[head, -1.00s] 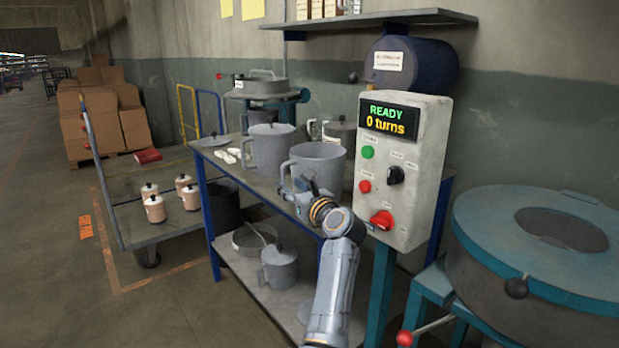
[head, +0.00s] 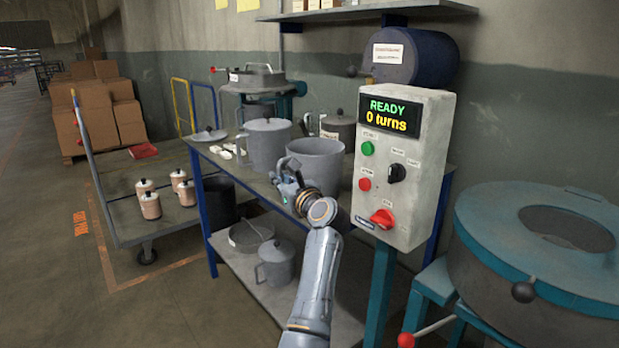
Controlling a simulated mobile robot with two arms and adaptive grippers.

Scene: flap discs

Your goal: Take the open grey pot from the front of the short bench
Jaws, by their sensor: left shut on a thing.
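The open grey pot (head: 318,165) stands upright at the front of the short bench (head: 262,190); no lid is on it. Its handle faces left. My left gripper (head: 287,186) is shut at that handle side, and its fingers and wrist hide most of the handle and part of the pot's lower wall. I cannot see clear space between the pot and the bench top. My right gripper is out of view.
A lidded grey pot (head: 265,146) stands close on the left, with a loose lid (head: 209,135) beyond it. A control box (head: 405,165) stands close on the right. The lower shelf holds another lidded pot (head: 277,264). A cart (head: 165,225) carries several small canisters.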

